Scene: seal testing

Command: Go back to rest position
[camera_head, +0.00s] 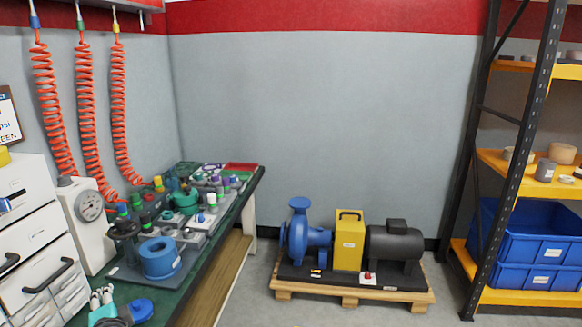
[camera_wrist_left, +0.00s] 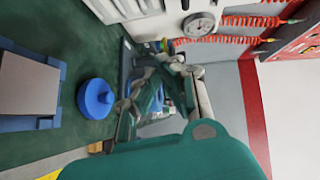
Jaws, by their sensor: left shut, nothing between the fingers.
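My left gripper (camera_head: 102,293) shows at the bottom left of the head view, over the near end of the green workbench (camera_head: 197,294). Its pale fingers are together with nothing between them, beside a blue round part (camera_head: 139,311). In the left wrist view the teal gripper body (camera_wrist_left: 165,160) fills the lower middle, with its linkage above it. A blue round part (camera_wrist_left: 95,98) lies on the green surface to its left. My right gripper is not in view.
Bench clutter includes a blue ring (camera_head: 160,258), a dial gauge unit (camera_head: 88,210) and several small bottles. A pump set on a pallet (camera_head: 350,295) and a shelf rack (camera_head: 515,165) stand right, with floor between.

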